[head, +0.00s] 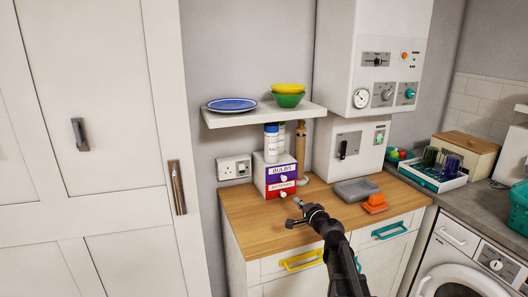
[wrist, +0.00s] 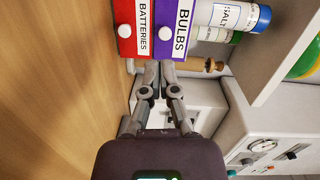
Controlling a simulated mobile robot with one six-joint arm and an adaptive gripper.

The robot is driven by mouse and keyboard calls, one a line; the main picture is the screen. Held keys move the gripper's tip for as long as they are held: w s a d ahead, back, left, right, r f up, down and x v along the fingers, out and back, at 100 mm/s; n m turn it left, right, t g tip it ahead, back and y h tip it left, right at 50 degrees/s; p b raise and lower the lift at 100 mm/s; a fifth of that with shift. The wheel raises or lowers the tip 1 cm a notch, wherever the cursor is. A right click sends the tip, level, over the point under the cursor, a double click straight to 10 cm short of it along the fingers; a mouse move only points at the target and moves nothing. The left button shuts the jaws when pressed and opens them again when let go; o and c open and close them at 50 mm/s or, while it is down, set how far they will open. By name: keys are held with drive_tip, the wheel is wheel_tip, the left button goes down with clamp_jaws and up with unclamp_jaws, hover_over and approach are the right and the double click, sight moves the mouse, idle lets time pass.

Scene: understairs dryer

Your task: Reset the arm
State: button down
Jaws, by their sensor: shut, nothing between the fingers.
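My arm reaches up from the lower right of the head view, and my gripper (head: 296,211) is above the wooden counter (head: 240,213). In the wrist view my gripper (wrist: 158,66) is shut with its fingertips together and nothing between them. It points toward a small drawer unit with a purple BULBS drawer (head: 282,172) and a red BATTERIES drawer (head: 282,188). In the wrist view, turned sideways, the BULBS drawer (wrist: 172,30) and the BATTERIES drawer (wrist: 132,28) lie just beyond the fingertips. Both drawers look closed. I cannot tell whether the fingers touch anything.
A wall shelf (head: 262,115) above holds a blue plate (head: 232,104) and stacked bowls (head: 288,95). A salt container (head: 271,142) stands on the drawer unit. A boiler (head: 345,60) hangs behind.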

drive_tip(key=s+a+n+g+p, duration=0.1)
drive_tip(key=s+n, duration=0.1)
drive_tip(key=s+a+f+n+g+y+p, duration=0.1)
drive_tip(key=s+a+n+g, duration=0.1)
drive_tip(key=s+a+f+n+g+p, duration=0.1)
drive_tip(key=s+a+n+g, duration=0.1)
drive_tip(key=shift+s+a+y, duration=0.15)
drive_tip(key=shift+s+y, duration=0.1)
drive_tip(key=shift+y, duration=0.05)
drive_tip(key=s+d+f+n+g+h+p, duration=0.1)
drive_tip(key=s+d+n+g+h+p, duration=0.1)
drive_tip(key=s, duration=0.5)
drive_tip(key=s+d+f+n+g+h+p, duration=0.2)
drive_tip(key=s+g+h, duration=0.1)
drive_tip(key=s+g, duration=0.2)
drive_tip(key=s+d+f+n+g+h+p, duration=0.2)
drive_tip(key=s+g+h+p, duration=0.1)
drive_tip(key=s, duration=0.6)
drive_tip(key=shift+s+d+g, duration=0.2)
drive_tip(key=shift+d+g, duration=0.15)
drive_tip(key=shift+g, duration=0.15)
